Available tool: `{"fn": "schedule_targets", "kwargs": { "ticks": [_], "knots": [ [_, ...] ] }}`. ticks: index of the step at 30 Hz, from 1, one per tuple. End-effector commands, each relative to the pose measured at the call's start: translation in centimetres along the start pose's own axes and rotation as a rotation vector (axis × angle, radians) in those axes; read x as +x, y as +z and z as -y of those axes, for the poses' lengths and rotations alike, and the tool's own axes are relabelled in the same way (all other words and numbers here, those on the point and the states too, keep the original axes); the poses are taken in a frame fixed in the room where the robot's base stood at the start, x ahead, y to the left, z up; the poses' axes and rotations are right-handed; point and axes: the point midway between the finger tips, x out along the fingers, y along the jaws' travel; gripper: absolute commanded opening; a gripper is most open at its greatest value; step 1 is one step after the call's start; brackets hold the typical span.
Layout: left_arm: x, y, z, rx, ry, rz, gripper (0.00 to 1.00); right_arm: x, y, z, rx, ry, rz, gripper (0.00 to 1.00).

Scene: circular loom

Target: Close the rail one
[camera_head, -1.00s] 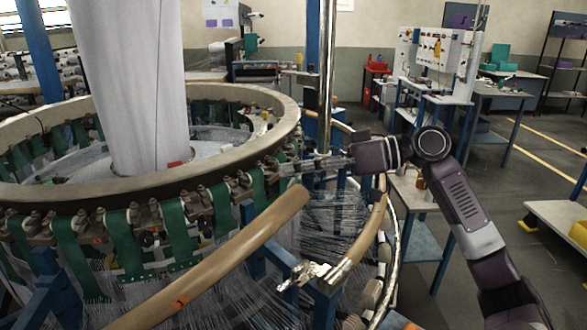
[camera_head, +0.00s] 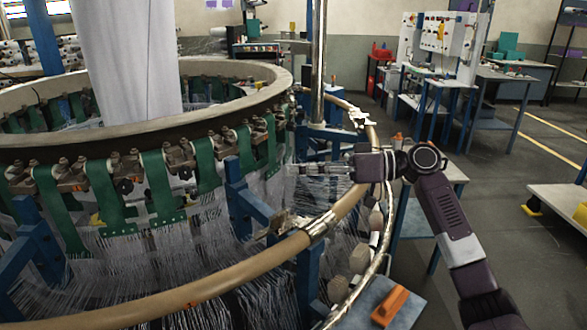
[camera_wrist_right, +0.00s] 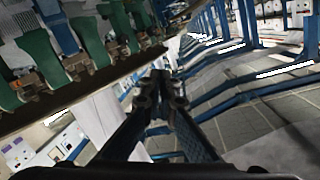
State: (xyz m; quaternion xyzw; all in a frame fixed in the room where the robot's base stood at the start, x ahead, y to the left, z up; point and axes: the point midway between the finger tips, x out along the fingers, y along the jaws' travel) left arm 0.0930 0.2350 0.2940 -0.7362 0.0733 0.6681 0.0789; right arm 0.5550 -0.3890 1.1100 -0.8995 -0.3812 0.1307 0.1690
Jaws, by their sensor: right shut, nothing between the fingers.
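The tan curved rail (camera_head: 215,286) runs around the front of the loom, from the bottom left up to the right. It meets the right-hand tan rail section (camera_head: 352,198) at a metal joint (camera_head: 320,225), and the two look in line; whether the joint is latched I cannot tell. A second metal clamp (camera_head: 360,119) sits further back on the rail. My right gripper (camera_head: 300,169) is shut and empty, above and inside the rail, pointing left toward the loom. Its shut fingers also show in the wrist view (camera_wrist_right: 160,88). My left gripper is out of view.
The loom's big ring (camera_head: 215,128) with green straps (camera_head: 158,188) stands left of my right gripper. Blue posts (camera_head: 310,270) and white threads fill the space below. A metal pole (camera_head: 319,70) rises behind. An orange block (camera_head: 389,305) lies at the lower right.

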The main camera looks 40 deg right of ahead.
Motion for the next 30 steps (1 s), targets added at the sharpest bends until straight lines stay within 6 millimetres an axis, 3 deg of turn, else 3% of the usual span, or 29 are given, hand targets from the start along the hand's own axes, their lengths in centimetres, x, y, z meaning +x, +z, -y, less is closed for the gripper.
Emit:
{"fn": "schedule_targets", "kwargs": {
  "ticks": [17,30],
  "knots": [
    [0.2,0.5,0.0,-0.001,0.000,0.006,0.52,-0.9,0.2,-0.2,0.001,0.001,-0.001,0.00],
    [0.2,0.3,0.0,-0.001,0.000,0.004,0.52,-9.5,0.2,-0.2,0.002,0.001,0.000,0.00]
  ]
}}
